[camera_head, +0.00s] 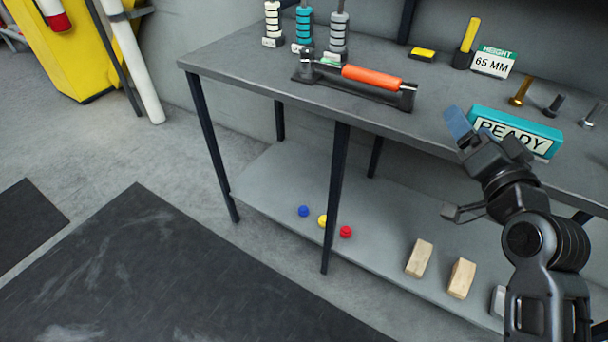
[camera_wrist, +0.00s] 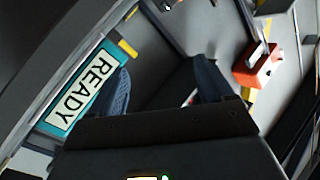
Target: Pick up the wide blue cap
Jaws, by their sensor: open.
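A small blue cap (camera_head: 303,211) sits on the grey lower shelf in the head view, left of a yellow cap (camera_head: 323,221) and a red cap (camera_head: 345,231). Its exact shape is too small to tell. My gripper (camera_head: 460,128) is well up and to the right of the blue cap, over the tabletop by the READY sign. In the wrist view my gripper (camera_wrist: 162,85) shows two dark blue fingers standing apart with nothing between them. I cannot make out the blue cap in the wrist view.
The workbench top (camera_head: 235,68) overhangs the lower shelf (camera_head: 275,170), and a dark front leg (camera_head: 335,200) stands near the caps. Two wooden blocks (camera_head: 418,258) (camera_head: 461,278) lie right on the shelf. The READY sign (camera_head: 515,133) and orange-handled tool (camera_head: 372,77) are on top.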

